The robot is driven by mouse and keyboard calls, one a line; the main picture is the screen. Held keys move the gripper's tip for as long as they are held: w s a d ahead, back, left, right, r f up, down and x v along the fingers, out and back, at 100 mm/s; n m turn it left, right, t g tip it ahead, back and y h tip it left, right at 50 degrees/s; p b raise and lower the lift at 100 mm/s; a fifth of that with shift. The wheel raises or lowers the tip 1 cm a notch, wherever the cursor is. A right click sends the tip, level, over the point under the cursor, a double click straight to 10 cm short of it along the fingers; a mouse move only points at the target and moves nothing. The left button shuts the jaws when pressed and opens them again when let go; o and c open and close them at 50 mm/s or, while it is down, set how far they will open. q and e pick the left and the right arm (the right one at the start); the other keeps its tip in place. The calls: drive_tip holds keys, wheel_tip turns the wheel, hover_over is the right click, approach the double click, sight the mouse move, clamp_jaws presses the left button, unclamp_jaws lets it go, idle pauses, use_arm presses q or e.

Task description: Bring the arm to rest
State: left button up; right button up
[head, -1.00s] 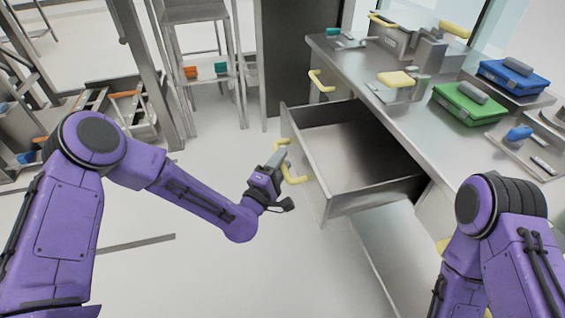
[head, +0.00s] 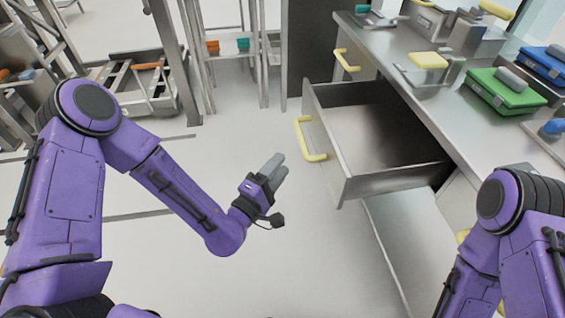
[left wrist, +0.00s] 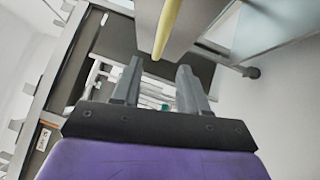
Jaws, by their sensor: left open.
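My left gripper (head: 275,165) is open and empty, over clear floor in the head view. It is to the left of the open drawer (head: 345,192) and apart from the drawer's yellow handle (head: 311,142). In the left wrist view the open fingers (left wrist: 157,85) have nothing between them, and the yellow handle (left wrist: 167,25) shows above them. My right arm stands at the lower right of the head view; its gripper is out of view.
The drawer is pulled out from a metal counter (head: 420,100) on the right. Green (head: 505,90) and blue (head: 548,66) cases sit on the counter. A shelf rack (head: 228,55) stands at the back. The floor (head: 290,250) in front is clear.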

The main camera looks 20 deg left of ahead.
idle(0.3)
use_arm(q)
drive_tip(key=s+a+f+m+g+y+p, duration=0.1)
drive_tip(key=s+a+f+m+g+y, duration=0.2)
drive_tip(key=f, duration=0.4)
drive_tip(key=s+a+f+m+g+y+p, duration=0.1)
drive_tip(key=s+a+f+m+g+p, duration=0.15)
drive_tip(key=s+f+g, duration=0.35)
drive_tip(key=s+a+f+m+g+y+p, duration=0.1)
drive_tip(key=s+a+f+g+y+p, duration=0.1)
drive_tip(key=s+a, duration=0.4)
drive_tip(key=s+a+f+m+g+y+p, duration=0.2)
drive_tip(key=s+a+g+y, duration=0.2)
drive_tip(key=s, duration=0.8)
drive_tip(key=shift+a+f, duration=0.3)
drive_tip(key=shift+a, duration=0.65)
